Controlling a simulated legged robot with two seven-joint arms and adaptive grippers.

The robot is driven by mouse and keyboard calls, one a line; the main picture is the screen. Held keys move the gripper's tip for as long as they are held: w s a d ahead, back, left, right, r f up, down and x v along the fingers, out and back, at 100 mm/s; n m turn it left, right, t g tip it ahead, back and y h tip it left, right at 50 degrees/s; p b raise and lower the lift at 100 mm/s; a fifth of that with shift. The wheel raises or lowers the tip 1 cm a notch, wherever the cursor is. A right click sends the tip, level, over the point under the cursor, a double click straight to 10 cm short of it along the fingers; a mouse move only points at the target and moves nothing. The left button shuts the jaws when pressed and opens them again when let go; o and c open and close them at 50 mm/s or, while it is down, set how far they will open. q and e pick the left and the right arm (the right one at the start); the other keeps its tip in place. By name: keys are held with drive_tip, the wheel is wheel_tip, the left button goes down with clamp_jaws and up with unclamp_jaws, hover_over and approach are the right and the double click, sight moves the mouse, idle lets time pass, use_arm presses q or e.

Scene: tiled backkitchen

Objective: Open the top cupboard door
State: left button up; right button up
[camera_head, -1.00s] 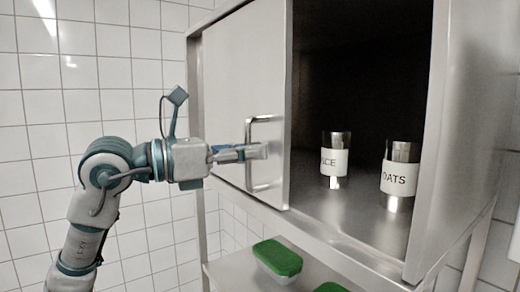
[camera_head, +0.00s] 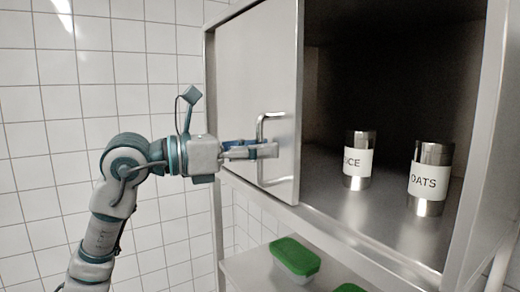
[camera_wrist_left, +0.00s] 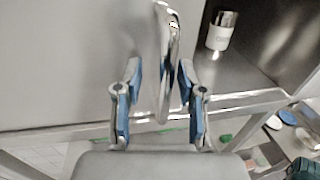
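The cupboard door (camera_head: 258,70) is a flat steel panel covering the left part of the steel cupboard. The right part is open and dark inside. A bar handle (camera_head: 262,178) stands upright near the door's right edge. My left gripper (camera_head: 268,150) reaches in from the left at the handle's height. In the left wrist view the handle (camera_wrist_left: 165,60) lies between the fingers of my left gripper (camera_wrist_left: 160,72), which are apart with gaps showing on both sides. My right gripper is not in view.
Two labelled steel canisters, one reading OATS (camera_head: 430,180) and one partly reading ICE (camera_head: 358,160), stand on the cupboard floor. A green-lidded container (camera_head: 295,257) sits on the lower shelf, with another green lid beside it. A white tiled wall (camera_head: 60,130) is behind my arm.

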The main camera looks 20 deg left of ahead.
use_arm(q)
drive_tip(key=v, duration=1.2)
drive_tip(key=shift+a, duration=0.25)
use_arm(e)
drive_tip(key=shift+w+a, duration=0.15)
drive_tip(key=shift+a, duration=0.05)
use_arm(q)
drive_tip(key=shift+w+d, duration=0.1)
drive_tip(key=shift+d, duration=0.15)
